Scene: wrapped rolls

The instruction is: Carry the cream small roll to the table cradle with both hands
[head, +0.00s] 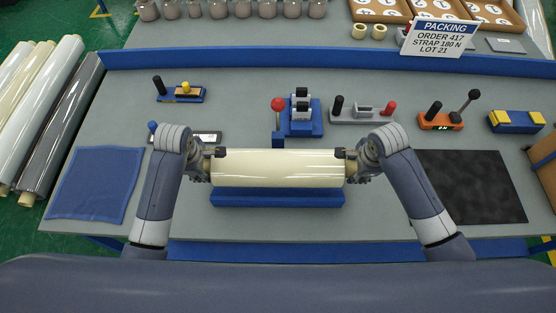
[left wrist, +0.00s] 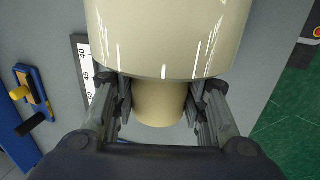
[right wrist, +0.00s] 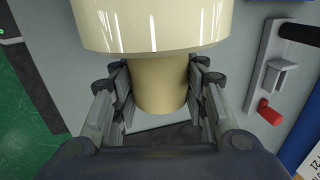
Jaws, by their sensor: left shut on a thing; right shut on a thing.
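The cream small roll (head: 278,167) lies level between my two grippers, over the blue table cradle (head: 277,198). The cradle's front shows below the roll; I cannot tell whether the roll touches it. My left gripper (head: 208,165) is shut on the roll's left core end, and the core (left wrist: 159,103) shows between its fingers in the left wrist view. My right gripper (head: 350,166) is shut on the right core end, and the core (right wrist: 160,85) shows between its fingers in the right wrist view.
A blue cloth (head: 95,184) lies left and a black mat (head: 472,186) right on the grey table. Behind the roll stand a blue device with a red-knobbed lever (head: 300,117) and a grey device (head: 361,112). Large wrapped rolls (head: 50,110) lie at the far left.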

